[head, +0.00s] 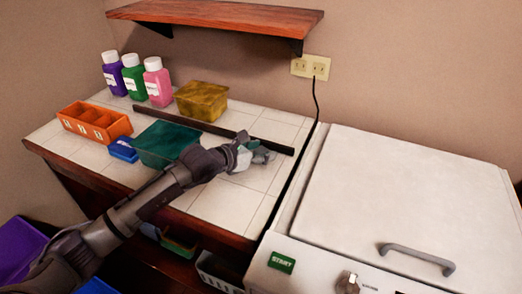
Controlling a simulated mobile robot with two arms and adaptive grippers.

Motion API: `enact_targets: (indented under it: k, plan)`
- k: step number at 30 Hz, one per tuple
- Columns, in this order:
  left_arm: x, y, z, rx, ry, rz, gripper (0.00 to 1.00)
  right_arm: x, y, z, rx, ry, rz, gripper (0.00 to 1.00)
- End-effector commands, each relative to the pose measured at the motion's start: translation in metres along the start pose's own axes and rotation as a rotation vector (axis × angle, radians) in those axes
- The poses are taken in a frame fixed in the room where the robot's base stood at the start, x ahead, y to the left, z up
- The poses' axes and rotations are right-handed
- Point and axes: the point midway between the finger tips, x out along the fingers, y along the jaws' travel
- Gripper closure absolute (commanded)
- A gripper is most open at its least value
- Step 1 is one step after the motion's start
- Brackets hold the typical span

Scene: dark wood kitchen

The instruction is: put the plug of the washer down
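The white washer (410,200) stands at the right with its lid down. A black cord (316,105) runs from the right side of the wall outlet (306,67) down beside the washer. The plug appears to be in the outlet's right socket, but it is too small to make out clearly. My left gripper (264,155) is over the tiled counter, left of the cord and apart from it, below the outlet. Its fingers are too small and dark to show whether they are open or hold anything. My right gripper is not in view.
A dark bar (210,128) lies across the counter. A wooden shelf (215,14) is above.

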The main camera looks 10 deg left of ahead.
Motion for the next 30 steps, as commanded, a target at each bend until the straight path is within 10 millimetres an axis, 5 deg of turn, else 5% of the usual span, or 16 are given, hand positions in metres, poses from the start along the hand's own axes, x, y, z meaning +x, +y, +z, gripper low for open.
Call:
enact_targets:
  k: [12,24,30]
  plan:
    - [-0.008,0.001,0.019,0.002,-0.002,0.001,0.41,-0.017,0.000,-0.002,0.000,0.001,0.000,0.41]
    - [-0.093,0.000,0.009,0.002,0.001,0.000,0.41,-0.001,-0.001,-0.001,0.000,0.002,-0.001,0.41]
    - [-0.118,0.000,0.010,0.000,0.000,0.001,0.41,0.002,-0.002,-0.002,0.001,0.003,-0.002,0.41]
